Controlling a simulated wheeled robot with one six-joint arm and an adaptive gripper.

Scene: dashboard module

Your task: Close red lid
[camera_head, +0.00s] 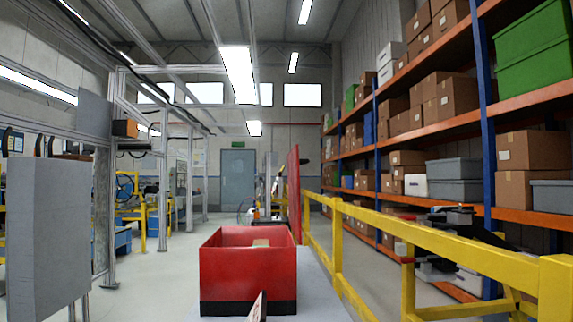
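A red open-topped box (248,284) with a black band along its bottom stands low in the middle of the view. A red lid (293,192) stands upright at the box's right side, seen nearly edge-on. The lid is open, and its lower edge is close to the box's right wall. I cannot tell how it joins the box. A small tan item (261,243) shows inside the box.
A yellow railing (440,247) runs along the right, with tall shelves of cartons and bins (447,100) behind it. A grey panel (48,235) stands at the near left. The floor (155,285) left of the box looks clear.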

